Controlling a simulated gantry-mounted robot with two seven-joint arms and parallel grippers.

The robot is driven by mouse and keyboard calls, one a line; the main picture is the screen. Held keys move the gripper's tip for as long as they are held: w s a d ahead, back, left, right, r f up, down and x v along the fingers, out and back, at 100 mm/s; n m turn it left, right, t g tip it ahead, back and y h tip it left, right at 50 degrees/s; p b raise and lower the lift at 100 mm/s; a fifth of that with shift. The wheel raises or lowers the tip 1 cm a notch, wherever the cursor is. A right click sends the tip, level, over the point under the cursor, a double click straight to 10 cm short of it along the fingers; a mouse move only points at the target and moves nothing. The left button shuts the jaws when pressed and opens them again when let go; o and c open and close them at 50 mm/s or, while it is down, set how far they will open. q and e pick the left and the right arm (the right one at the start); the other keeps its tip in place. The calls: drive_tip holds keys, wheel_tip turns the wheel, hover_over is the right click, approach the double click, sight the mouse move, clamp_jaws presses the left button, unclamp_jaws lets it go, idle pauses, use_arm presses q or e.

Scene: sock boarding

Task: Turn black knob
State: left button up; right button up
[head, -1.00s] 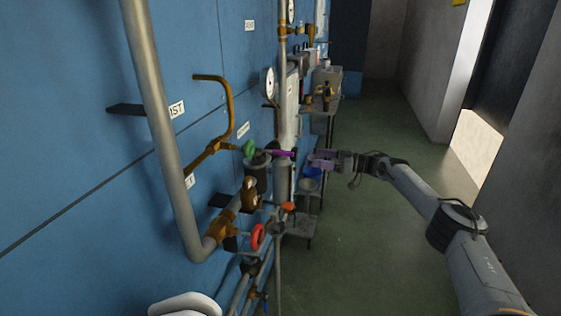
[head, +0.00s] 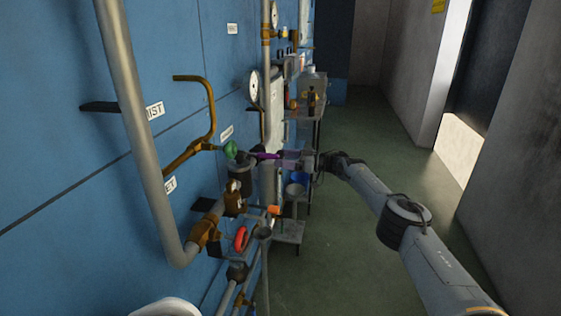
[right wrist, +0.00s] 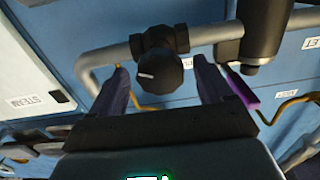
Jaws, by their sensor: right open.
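The black knob (right wrist: 160,73) is round with a white pointer mark. It sits on a dark fitting on a grey pipe in the right wrist view. My right gripper (right wrist: 163,74) is open, with one purple-grey finger on each side of the knob; I cannot tell if either finger touches it. In the head view my right gripper (head: 291,159) reaches in from the right near the wall, and the knob cannot be made out there. My left gripper is not in view.
A magenta lever (right wrist: 243,88) runs close beside my right finger, below a dark cylinder (right wrist: 264,30). Nearby are a green handwheel (head: 231,149), a red handwheel (head: 240,239) and brass pipework (head: 209,110). The green floor (head: 360,215) to the right is clear.

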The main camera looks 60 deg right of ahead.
drive_tip(key=shift+b+x, duration=0.4)
drive_tip(key=shift+x, duration=0.45)
drive_tip(key=c, duration=1)
drive_tip(key=shift+r, duration=0.1)
drive_tip(key=shift+c, duration=0.2)
drive_tip(key=shift+n, duration=0.4)
